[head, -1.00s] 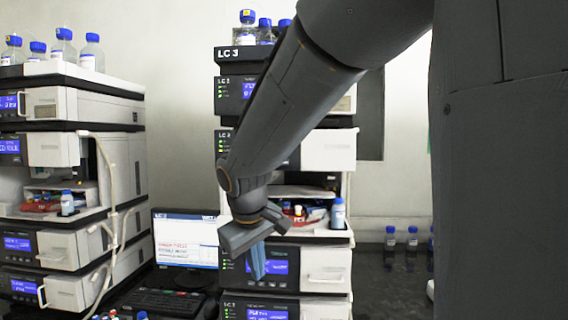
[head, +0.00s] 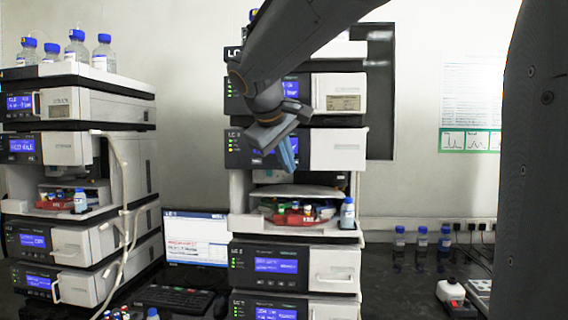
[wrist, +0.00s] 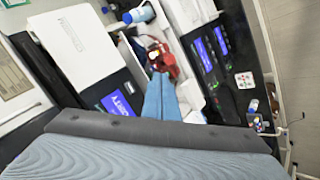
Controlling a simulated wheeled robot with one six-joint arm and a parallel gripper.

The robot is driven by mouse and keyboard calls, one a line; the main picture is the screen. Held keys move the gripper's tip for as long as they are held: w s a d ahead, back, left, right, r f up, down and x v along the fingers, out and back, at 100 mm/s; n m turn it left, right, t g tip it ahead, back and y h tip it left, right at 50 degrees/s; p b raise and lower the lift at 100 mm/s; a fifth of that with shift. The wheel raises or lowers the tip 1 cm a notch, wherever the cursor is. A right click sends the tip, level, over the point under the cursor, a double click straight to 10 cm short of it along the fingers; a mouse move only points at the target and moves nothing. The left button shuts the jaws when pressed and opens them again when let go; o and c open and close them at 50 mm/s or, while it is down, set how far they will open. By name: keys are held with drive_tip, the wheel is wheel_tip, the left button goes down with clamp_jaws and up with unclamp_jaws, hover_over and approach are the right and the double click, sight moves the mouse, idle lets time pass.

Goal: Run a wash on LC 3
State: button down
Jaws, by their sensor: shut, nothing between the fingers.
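The LC 3 stack (head: 335,150) stands in the middle of the head view, a column of white and dark modules with blue displays. My gripper (head: 287,156) is shut and empty, its blue fingers pointing down in front of the stack's middle module, above the open bay. In the wrist view the closed fingers (wrist: 160,97) point towards a red tray of vials (wrist: 163,60). That tray also shows in the bay in the head view (head: 292,219). A lower module has a lit blue display (head: 276,266). My arm hides the top of the stack and part of its upper displays.
Another stack (head: 75,150) with blue-capped bottles stands at the left. A monitor (head: 196,228) and keyboard (head: 175,299) sit between the stacks. Small bottles (head: 421,238) and a white-topped device (head: 452,291) are on the dark bench at right.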

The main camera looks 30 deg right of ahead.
drive_tip(key=w+d+p, duration=0.2)
drive_tip(key=w+d, duration=0.2)
drive_tip(key=w, duration=0.3)
drive_tip(key=shift+w+d, duration=0.15)
drive_tip(key=shift+d, duration=0.25)
drive_tip(key=shift+d, duration=0.1)
idle(1.8)
drive_tip(key=shift+w+d, duration=0.15)
drive_tip(key=shift+w, duration=0.15)
drive_tip(key=shift+w+d, duration=0.2)
drive_tip(key=shift+w, duration=0.15)
idle(0.8)
drive_tip(key=shift+s, duration=0.1)
drive_tip(key=shift+s+a, duration=0.45)
drive_tip(key=shift+s, duration=0.1)
idle(0.3)
drive_tip(key=shift+s+a+b, duration=0.35)
drive_tip(key=shift+s+a, duration=0.35)
drive_tip(key=shift+s, duration=0.35)
drive_tip(key=shift+s+a+b, duration=0.35)
drive_tip(key=shift+s+a, duration=0.35)
drive_tip(key=shift+s, duration=0.35)
